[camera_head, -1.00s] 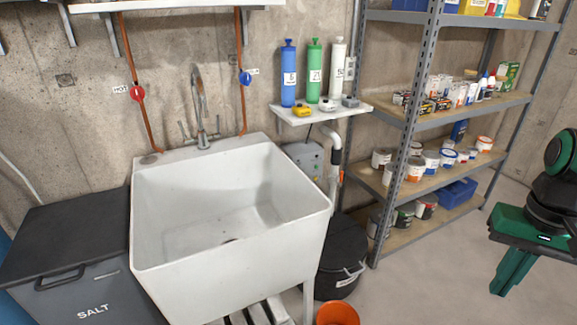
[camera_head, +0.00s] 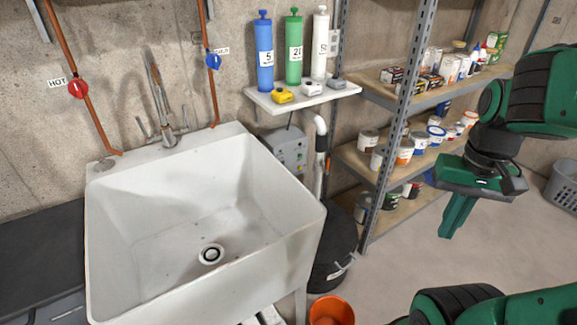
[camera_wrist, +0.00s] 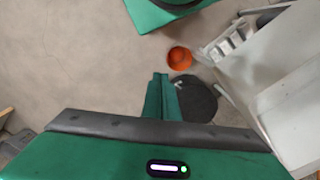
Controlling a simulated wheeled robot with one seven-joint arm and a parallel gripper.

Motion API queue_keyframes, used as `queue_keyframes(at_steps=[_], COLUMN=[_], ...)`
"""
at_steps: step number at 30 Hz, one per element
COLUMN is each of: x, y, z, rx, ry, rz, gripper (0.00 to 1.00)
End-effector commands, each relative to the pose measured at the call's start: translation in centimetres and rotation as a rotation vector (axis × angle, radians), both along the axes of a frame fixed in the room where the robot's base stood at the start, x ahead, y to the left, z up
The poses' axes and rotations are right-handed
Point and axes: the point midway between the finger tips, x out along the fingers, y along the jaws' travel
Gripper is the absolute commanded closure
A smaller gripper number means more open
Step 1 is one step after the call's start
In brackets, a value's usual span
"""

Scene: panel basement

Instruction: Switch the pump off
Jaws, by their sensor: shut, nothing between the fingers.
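A grey control box (camera_head: 288,150) with small knobs or buttons is on the wall under the small white shelf, right of the sink. Its markings are too small to read, and the sink edge hides its lower part. A black round bin (camera_head: 332,255) stands on the floor below it; its dark top also shows in the wrist view (camera_wrist: 200,104). My green gripper (camera_head: 447,234) is shut and empty, pointing down over the floor at the right, well apart from the box. Its fingers (camera_wrist: 160,77) are together in the wrist view.
The white sink (camera_head: 135,258) fills the left front. A white pipe (camera_head: 319,140) runs beside the box, below the small shelf (camera_head: 300,99) with several bottles. A metal rack (camera_head: 398,140) stands right.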

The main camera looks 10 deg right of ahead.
Motion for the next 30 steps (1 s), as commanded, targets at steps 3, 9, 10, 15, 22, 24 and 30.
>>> queue_keyframes(at_steps=[3, 9, 10, 15, 22, 24, 30], x=[-0.6, 5.3, 6.7, 15.6, 27.5, 31.0, 40.1], y=[-0.1, -1.1, -1.3, -1.7, -0.6, 0.2, 2.8], z=[0.5, 0.4, 0.3, -0.8, -3.9, -5.1, -9.1], rx=[-0.005, -0.041, -0.048, -0.071, -0.056, -0.041, 0.025], ry=[-0.019, -0.071, -0.084, -0.179, -0.325, -0.372, -0.518], rz=[0.007, 0.074, 0.089, 0.185, 0.299, 0.328, 0.385], gripper=[1.0, 1.0, 1.0, 1.0, 1.0, 1.0, 1.0])
